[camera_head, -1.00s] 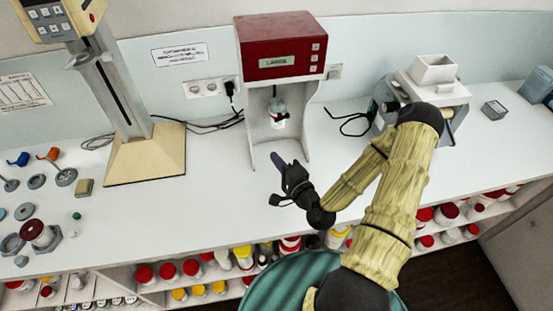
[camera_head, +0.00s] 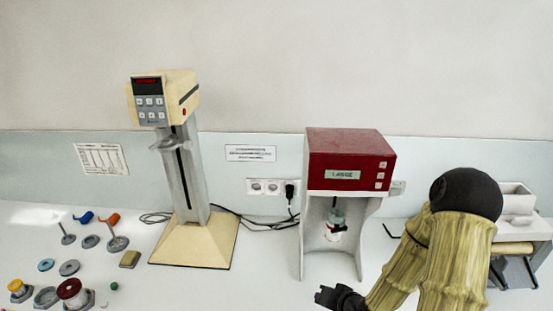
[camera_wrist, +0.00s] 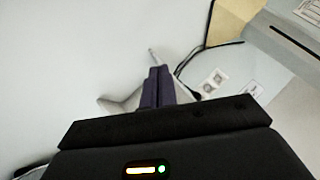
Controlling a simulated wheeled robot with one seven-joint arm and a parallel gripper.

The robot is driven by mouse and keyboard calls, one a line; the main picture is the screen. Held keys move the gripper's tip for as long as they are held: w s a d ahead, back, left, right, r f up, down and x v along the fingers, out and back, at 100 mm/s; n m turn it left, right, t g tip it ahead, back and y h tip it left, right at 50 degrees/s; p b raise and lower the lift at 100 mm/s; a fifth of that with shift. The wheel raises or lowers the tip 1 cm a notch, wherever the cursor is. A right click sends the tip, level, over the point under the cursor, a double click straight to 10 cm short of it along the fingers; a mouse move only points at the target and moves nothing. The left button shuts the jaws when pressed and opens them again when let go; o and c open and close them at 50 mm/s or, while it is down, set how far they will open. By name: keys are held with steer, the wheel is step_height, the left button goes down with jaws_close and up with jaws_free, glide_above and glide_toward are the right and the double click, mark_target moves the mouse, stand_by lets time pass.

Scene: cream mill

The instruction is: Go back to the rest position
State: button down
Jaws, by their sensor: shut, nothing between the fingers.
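My gripper (camera_head: 326,297) is low in the head view, in front of the red-topped mill machine (camera_head: 349,160), with part of it cut off by the lower edge. In the wrist view its two dark purple fingers (camera_wrist: 157,86) are together with nothing between them. A small bottle with a red and white label (camera_head: 334,229) hangs upright inside the machine's open bay, apart from my gripper.
A beige stand machine (camera_head: 191,243) with a column stands left of the red one. Small metal parts and coloured tools (camera_head: 118,243) lie at the left of the white counter. A grey-white machine (camera_head: 520,250) is at right, partly behind my arm. Cables (camera_head: 260,222) run to a wall socket.

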steer(key=s+d+r+n+g+h+b, duration=0.2)
steer(key=s+r+n+g+h+b, duration=0.1)
steer(key=s+r, duration=0.8)
steer(key=shift+s+d+n+g+h, duration=0.2)
steer(key=shift+d+n+g+h, duration=0.1)
steer(key=shift+g+h, duration=0.75)
